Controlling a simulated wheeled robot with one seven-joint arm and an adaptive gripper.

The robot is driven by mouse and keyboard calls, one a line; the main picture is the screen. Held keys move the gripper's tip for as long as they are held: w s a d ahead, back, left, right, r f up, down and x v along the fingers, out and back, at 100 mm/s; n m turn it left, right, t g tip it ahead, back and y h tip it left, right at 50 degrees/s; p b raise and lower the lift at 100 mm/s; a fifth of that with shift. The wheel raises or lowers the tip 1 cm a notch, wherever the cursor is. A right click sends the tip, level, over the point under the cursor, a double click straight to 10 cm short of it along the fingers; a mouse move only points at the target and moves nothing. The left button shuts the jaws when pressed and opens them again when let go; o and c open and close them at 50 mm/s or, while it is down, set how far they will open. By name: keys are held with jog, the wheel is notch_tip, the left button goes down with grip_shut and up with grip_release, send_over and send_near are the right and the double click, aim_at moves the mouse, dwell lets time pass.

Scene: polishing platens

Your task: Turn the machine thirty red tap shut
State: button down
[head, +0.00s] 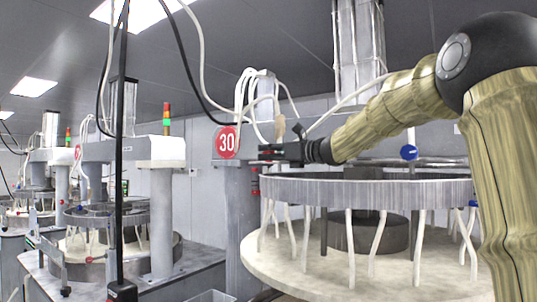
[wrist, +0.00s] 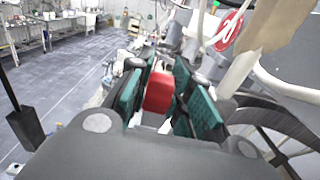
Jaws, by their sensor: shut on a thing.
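The red tap (wrist: 158,92) shows in the wrist view as a red block between the two green-padded fingers of my gripper (wrist: 161,80). The fingers are closed on it from both sides. Its stem and the turn of its handle cannot be made out. In the head view my gripper (head: 272,152) reaches left to the machine column, just right of the round red 30 sign (head: 227,142). The tap in the jaws is not clear there. The sign also shows in the wrist view (wrist: 228,29).
Below my arm is a large ring (head: 350,190) on pale legs over a round platen (head: 330,270). White hoses (head: 245,95) hang close by the gripper. A black upright post (head: 118,170) stands left. The wrist view shows open grey floor (wrist: 65,85) at left.

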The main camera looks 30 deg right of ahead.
jog(key=shift+g, duration=0.4)
jog(key=shift+w+g+h, duration=0.1)
jog(key=shift+g+h, duration=0.4)
jog(key=shift+g, duration=0.3)
jog(key=g, duration=0.2)
jog(key=g+h, duration=0.1)
jog(key=shift+w+a+g+h, duration=0.1)
jog(key=shift+w+g+h, duration=0.1)
jog(key=shift+g+h, duration=0.15)
jog(key=g, duration=0.1)
jog(key=g+h, duration=0.1)
jog(key=g, duration=0.2)
jog(key=shift+w+f+h, duration=0.15)
jog(key=shift+f+h, duration=0.1)
jog(key=shift+f+g+h, duration=0.1)
jog(key=shift+g+h, duration=0.3)
jog(key=shift+g, duration=1.05)
jog(key=c, duration=1.3)
grip_release()
jog(key=shift+f, duration=0.1)
